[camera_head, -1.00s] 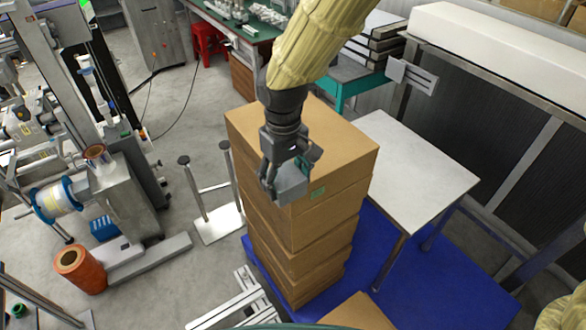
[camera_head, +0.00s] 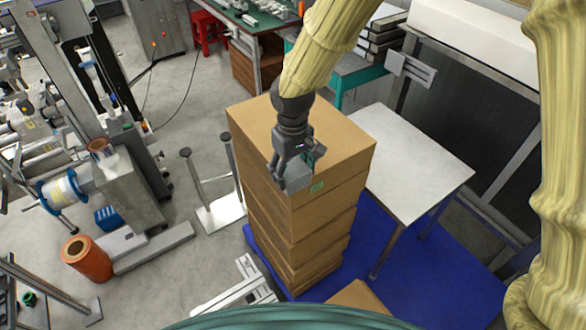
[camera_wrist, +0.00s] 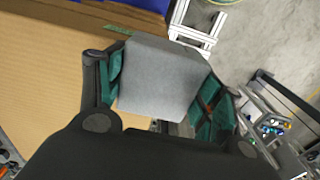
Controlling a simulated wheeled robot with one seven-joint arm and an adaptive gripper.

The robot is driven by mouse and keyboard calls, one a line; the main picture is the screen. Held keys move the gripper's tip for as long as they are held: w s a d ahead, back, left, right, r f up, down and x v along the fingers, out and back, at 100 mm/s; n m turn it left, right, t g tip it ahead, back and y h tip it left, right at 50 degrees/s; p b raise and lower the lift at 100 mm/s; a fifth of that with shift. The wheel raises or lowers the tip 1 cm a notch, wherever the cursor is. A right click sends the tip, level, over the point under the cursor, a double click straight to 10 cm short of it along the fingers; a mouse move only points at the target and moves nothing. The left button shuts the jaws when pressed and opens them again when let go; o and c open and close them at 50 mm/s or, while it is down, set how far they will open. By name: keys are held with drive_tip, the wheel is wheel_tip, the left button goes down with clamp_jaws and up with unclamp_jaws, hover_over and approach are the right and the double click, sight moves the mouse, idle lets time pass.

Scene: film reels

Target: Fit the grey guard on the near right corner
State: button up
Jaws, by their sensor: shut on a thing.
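The grey guard (camera_head: 296,177) is a small grey block-like piece held in my gripper (camera_head: 291,165). In the wrist view the guard (camera_wrist: 160,80) fills the space between the green-padded fingers, which are shut on it. The stack of brown cardboard boxes (camera_head: 330,225) stands upright below and behind it. In the head view the guard overlaps the top of the stack's nearest corner. In the wrist view, cardboard (camera_wrist: 45,70) lies to the guard's left and under it. I cannot tell whether the guard touches the box; its underside is hidden.
The stack stands on a blue base (camera_head: 430,265). A white-topped table (camera_head: 415,165) is close on its right. A metal post stand (camera_head: 215,205) is on the left, with an orange roll (camera_head: 85,258) farther left. A white metal frame (camera_head: 240,285) lies in front.

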sight(294, 169)
drive_tip(key=shift+s+f, duration=0.2)
drive_tip(key=shift+f, duration=0.1)
drive_tip(key=shift+c, duration=0.5)
drive_tip(key=o, duration=1.2)
drive_tip(key=shift+w, duration=0.1)
drive_tip(key=shift+r, duration=0.15)
drive_tip(key=shift+w+r, duration=0.15)
drive_tip(key=shift+r, duration=0.3)
wheel_tip(294, 169, up, 11)
drive_tip(key=b, duration=0.3)
drive_tip(key=shift+d, duration=0.1)
